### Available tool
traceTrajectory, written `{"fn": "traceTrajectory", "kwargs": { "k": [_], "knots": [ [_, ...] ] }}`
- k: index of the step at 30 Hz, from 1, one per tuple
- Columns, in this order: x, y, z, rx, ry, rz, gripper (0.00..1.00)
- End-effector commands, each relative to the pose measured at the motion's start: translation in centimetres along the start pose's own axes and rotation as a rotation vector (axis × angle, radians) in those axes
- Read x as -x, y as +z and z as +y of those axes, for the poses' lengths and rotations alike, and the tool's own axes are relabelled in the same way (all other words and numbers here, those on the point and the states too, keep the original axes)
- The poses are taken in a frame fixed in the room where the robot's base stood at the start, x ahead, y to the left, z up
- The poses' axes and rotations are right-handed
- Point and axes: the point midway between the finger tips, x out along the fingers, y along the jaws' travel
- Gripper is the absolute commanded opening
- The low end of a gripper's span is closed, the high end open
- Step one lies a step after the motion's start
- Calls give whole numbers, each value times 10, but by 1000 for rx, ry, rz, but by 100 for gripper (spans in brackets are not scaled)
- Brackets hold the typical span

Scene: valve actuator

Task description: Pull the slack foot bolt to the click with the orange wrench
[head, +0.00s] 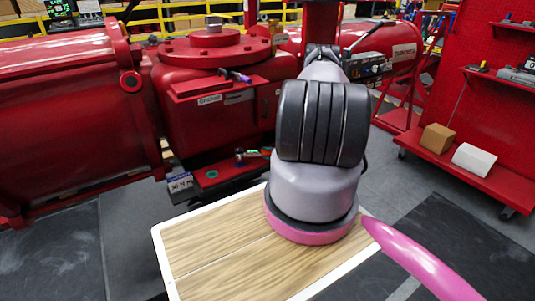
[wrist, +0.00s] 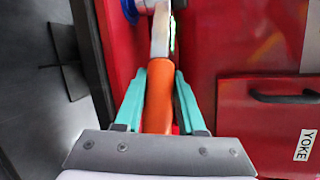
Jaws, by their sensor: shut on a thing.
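The orange wrench (wrist: 158,105) is between the teal fingers of my gripper (wrist: 166,70) in the wrist view. My gripper is shut on its orange handle. The wrench's silver shaft runs up to the picture's top edge, beside a blue round part (wrist: 130,10). I cannot tell whether the wrench head is seated on a bolt, because it is cut off by the frame. In the head view my arm hides the gripper and wrench. The red valve actuator (head: 212,58) stands behind my arm. Small dark fittings (head: 240,154) show low on its foot, but I cannot tell which is the slack bolt.
A wood-topped surface with a white rim (head: 205,250) lies below my arm, bare where visible. A large red cylinder (head: 75,125) fills the left. A YOKE label (wrist: 304,145) shows close by.

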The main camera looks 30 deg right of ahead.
Motion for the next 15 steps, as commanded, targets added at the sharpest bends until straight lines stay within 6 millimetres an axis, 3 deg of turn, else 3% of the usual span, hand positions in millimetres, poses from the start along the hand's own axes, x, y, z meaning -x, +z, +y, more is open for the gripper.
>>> {"fn": "traceTrajectory", "kwargs": {
  "k": [15],
  "knots": [
    [-3,-3,8,0,-2,0,0]
  ]
}}
